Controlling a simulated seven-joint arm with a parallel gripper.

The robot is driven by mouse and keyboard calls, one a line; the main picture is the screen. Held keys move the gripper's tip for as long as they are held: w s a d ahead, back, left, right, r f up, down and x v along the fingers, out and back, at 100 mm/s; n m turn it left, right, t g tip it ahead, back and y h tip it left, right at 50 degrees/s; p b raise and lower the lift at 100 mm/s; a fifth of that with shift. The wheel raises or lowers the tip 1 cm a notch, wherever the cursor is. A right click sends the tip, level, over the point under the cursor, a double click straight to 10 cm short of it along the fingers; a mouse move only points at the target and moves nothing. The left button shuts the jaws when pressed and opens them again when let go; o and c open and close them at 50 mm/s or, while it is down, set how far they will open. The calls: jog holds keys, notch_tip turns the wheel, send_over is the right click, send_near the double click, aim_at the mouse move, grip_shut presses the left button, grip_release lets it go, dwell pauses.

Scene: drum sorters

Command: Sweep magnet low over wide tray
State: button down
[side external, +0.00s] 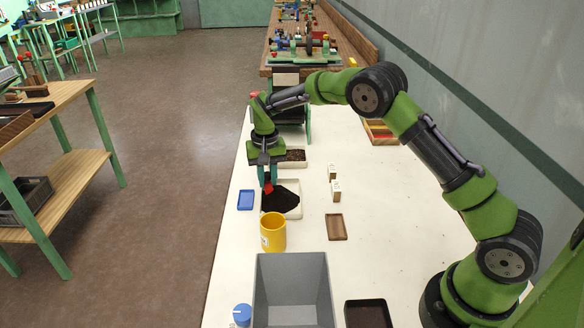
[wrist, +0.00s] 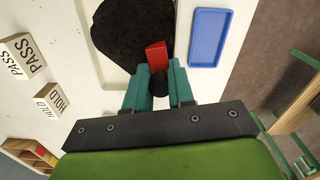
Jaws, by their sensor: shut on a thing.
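My gripper (side external: 267,178) is shut on a magnet with a red end (side external: 268,188) and a dark round part. In the wrist view the magnet (wrist: 156,56) sits between the teal fingers (wrist: 158,90), its red end pointing away from my wrist. The wide white tray (side external: 294,187) lies under the magnet and holds a spread of black granular material (side external: 279,201). In the wrist view this black material (wrist: 130,30) fills much of the tray. The magnet is low over the black material; whether it touches cannot be told.
A blue tray (side external: 246,200) lies left of the wide tray, a yellow cup (side external: 273,232) in front. PASS (side external: 333,171) and HOLD (side external: 336,190) blocks and a brown tray (side external: 337,227) lie right. A grey bin (side external: 292,263) stands nearer. Another tray (side external: 292,165) is behind.

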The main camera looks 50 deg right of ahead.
jog(key=shift+s+a, duration=2.3)
jog(key=shift+d, duration=0.15)
jog(key=shift+w+d, duration=0.65)
jog(key=shift+d, duration=0.5)
jog(key=shift+w+d, duration=0.6)
jog(key=shift+d, duration=0.55)
jog(key=shift+w+d, duration=0.65)
jog(key=shift+d, duration=0.5)
jog(key=shift+s+a, duration=0.65)
jog(key=shift+s, duration=0.55)
jog(key=shift+s+a, duration=0.65)
jog(key=shift+s, duration=0.5)
jog(key=shift+s+a, duration=0.65)
jog(key=shift+s, duration=0.55)
jog(key=shift+d, duration=0.1)
